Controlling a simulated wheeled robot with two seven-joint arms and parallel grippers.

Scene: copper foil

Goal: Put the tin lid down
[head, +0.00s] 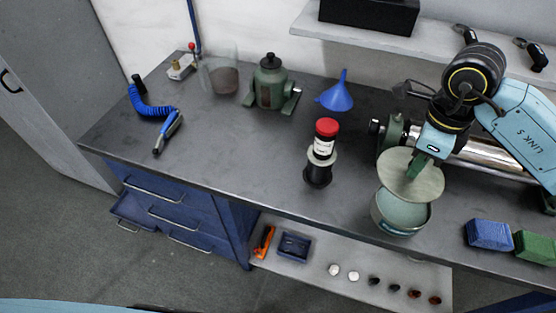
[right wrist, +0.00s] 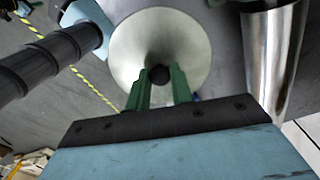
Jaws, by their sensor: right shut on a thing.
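The tin lid (head: 413,176) is a pale round disc. My right gripper (head: 418,164) is shut on the dark knob at its middle and holds it tilted over the open tin (head: 401,215), a round pale container near the bench's front edge. In the right wrist view the lid (right wrist: 135,50) fills the top middle, and the green fingers of my right gripper (right wrist: 160,80) close on its dark knob. The lid hides part of the tin's mouth. I cannot tell whether lid and rim touch. My left gripper is not in view.
A shiny metal cylinder (head: 484,157) lies behind the tin. Blue (head: 489,235) and green (head: 535,246) blocks are right of it. A red-capped bottle (head: 325,137) on a black stand is left. The dark bench top (head: 225,150) is clear at front left.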

